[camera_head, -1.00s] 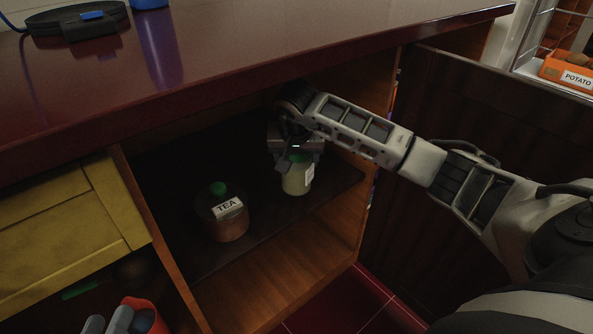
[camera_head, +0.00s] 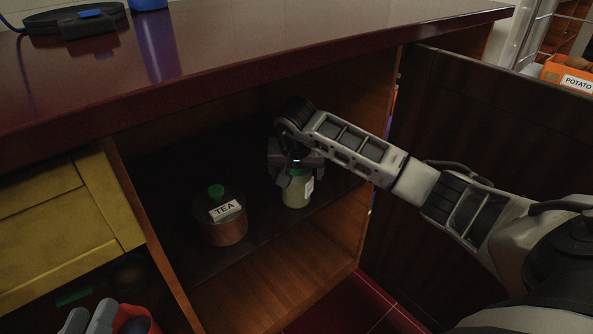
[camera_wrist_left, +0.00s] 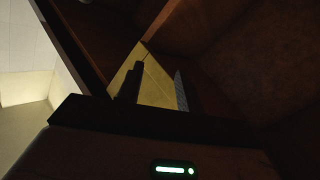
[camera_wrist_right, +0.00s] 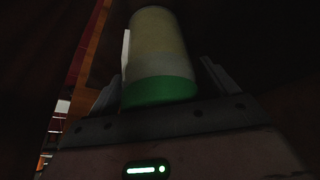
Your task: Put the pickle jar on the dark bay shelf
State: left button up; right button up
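The pickle jar (camera_head: 296,194), pale with a green lid and a white label, is upright over the dark bay shelf (camera_head: 262,225), near the shelf's right front. I cannot tell whether its base touches the board. In the right wrist view the jar (camera_wrist_right: 160,50) stands between the fingers, with only narrow dark gaps showing.
A tea jar (camera_head: 226,226) with a green lid stands on the same shelf, left of the pickle jar. The red counter (camera_head: 250,55) overhangs the bay. A yellow drawer front (camera_head: 60,215) is on the left and a dark open door (camera_head: 450,120) on the right.

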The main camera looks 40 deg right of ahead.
jog(key=shift+r, duration=0.2)
jog(key=p+v, duration=0.1)
jog(key=v, duration=0.1)
jog(key=shift+r, duration=0.35)
jog(key=shift+s+a+r+p, duration=0.35)
jog(key=shift+s+r+p, duration=0.15)
jog(key=shift+r, duration=0.1)
jog(key=shift+s+a+r+p, duration=0.35)
jog(key=shift+s+r+p, duration=0.15)
jog(key=shift+r, duration=0.15)
pick_arm(q)
jog(key=shift+s+a+f+m+g+y+p, duration=0.15)
jog(key=shift+a+f+m+g+y+p, duration=0.1)
jog(key=shift+f+g+y+p, duration=0.25)
jog(key=shift+s+a+f+m+g+y+p, duration=0.2)
jog(key=shift+f+m+g+y+p, duration=0.1)
jog(key=shift+f+y+p, duration=0.25)
pick_arm(e)
jog(key=s+a, duration=0.6)
jog(key=s, duration=0.2)
jog(key=shift+s+a+f, duration=0.25)
jog(key=shift+a, duration=0.05)
pick_arm(q)
jog(key=shift+s+f+h, duration=0.1)
jog(key=shift+h, duration=0.15)
